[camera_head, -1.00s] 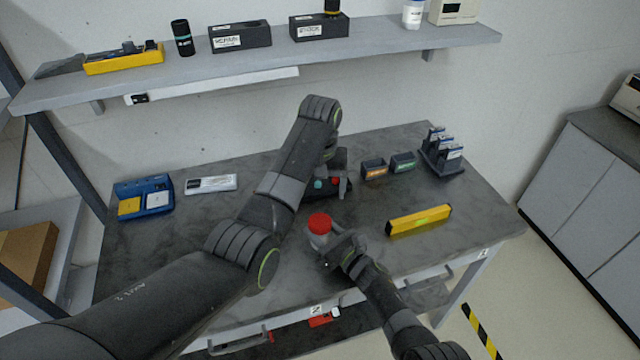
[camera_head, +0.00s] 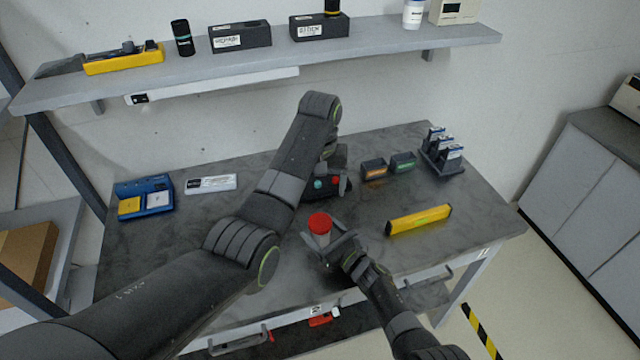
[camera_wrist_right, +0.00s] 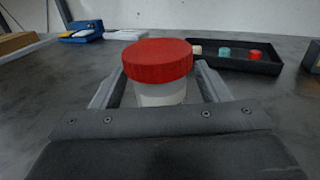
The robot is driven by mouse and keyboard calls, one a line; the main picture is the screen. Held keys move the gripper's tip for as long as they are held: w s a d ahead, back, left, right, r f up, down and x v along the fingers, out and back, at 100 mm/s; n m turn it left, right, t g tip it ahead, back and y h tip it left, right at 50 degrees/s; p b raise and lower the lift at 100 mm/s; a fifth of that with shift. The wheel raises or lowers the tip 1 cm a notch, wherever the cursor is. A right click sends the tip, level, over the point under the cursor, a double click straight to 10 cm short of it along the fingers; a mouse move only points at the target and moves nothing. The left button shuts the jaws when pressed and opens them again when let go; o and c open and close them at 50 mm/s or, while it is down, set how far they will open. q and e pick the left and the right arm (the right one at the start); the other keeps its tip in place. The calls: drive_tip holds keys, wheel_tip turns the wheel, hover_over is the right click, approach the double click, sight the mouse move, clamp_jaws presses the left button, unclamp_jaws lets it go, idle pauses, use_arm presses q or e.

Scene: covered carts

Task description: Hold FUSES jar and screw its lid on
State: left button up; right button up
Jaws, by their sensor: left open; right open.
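A jar with a pale body and a red lid (camera_head: 320,223) stands upright on the grey workbench. In the right wrist view the red lid (camera_wrist_right: 157,60) sits on top of the jar body (camera_wrist_right: 160,94); how tightly it is seated cannot be told. No label shows on the jar's visible side. My right gripper (camera_head: 328,243) is open, with one finger on each side of the jar body below the lid. My left gripper (camera_head: 335,160) is open, above the back of the bench near a dark tray, and mostly hidden by its own arm.
The dark tray (camera_wrist_right: 240,64) holds a teal cap and a red cap. A yellow level (camera_head: 418,220) lies right of the jar. A blue case (camera_head: 144,198) sits at left. A shelf (camera_head: 370,47) overhangs the back.

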drive_tip(key=v, duration=0.8)
drive_tip(key=shift+d+p, duration=0.1)
drive_tip(key=shift+p, duration=0.3)
drive_tip(key=b+v, duration=0.1)
drive_tip(key=v, duration=0.7)
drive_tip(key=shift+s+d, duration=0.25)
drive_tip(key=shift+s, duration=0.1)
